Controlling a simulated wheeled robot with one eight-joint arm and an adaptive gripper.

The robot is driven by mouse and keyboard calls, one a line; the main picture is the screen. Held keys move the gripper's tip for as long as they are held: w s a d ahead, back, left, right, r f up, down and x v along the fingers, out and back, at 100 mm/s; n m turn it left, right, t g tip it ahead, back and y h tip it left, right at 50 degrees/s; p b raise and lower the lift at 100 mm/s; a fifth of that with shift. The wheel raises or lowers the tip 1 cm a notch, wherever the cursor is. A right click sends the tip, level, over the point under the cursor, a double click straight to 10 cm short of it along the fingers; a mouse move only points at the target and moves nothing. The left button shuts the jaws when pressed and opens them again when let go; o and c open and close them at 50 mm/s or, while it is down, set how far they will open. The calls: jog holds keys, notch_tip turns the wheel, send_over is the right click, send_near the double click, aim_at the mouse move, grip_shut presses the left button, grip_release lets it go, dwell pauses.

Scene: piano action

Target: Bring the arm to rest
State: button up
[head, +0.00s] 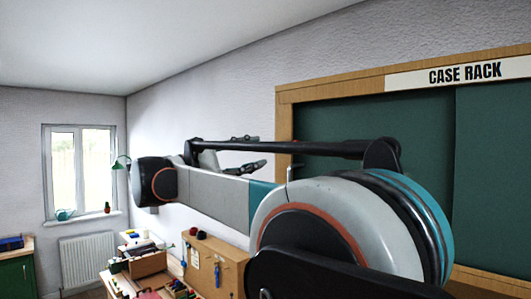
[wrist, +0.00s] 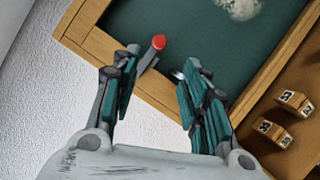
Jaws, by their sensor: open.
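My arm (head: 220,195) fills the middle and right of the head view, stretched out level. My gripper (head: 262,152) shows there partly hidden behind the arm, with its fingers pointing right, in front of the wall by the green board. In the wrist view my gripper (wrist: 160,62) has its two fingers spread wide apart. I see nothing gripped between them. The fingers overlap the wooden frame (wrist: 83,25) of the green board (wrist: 195,40).
A red-tipped rod (wrist: 158,42) shows beside the left finger; its distance is unclear. Numbered wooden blocks (wrist: 275,132) lie at the right. In the head view, a cluttered workbench (head: 150,280) stands below the arm, and a window (head: 80,170) and radiator (head: 87,262) are at the left.

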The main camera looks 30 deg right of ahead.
jog(key=shift+a, duration=0.45)
jog(key=shift+f, duration=0.1)
jog(key=s+f+n+t+y+b, duration=0.1)
jog(key=s+f+t+y+b, duration=0.45)
jog(key=f, duration=1.45)
jog(key=s+f+n+y+b, duration=0.1)
jog(key=s+f+y+b, duration=0.35)
jog(key=f+b, duration=1.15)
jog(key=s+a+f+m+t+y+b, duration=0.1)
jog(key=s+a+f+y+b, duration=0.2)
jog(key=f, duration=1.1)
jog(key=s+a+f+m+t+y+b, duration=0.2)
jog(key=s+a+f+b, duration=0.3)
jog(key=f, duration=0.8)
jog(key=s+a+f+m+t+y+b, duration=0.1)
jog(key=s+a+f+y+b, duration=0.3)
jog(key=a+f, duration=0.4)
notch_tip(320, 180, down, 7)
jog(key=shift+s+r+m+t+b, duration=0.15)
jog(key=shift+s+m+t+b, duration=0.15)
jog(key=shift+s+t+b, duration=0.5)
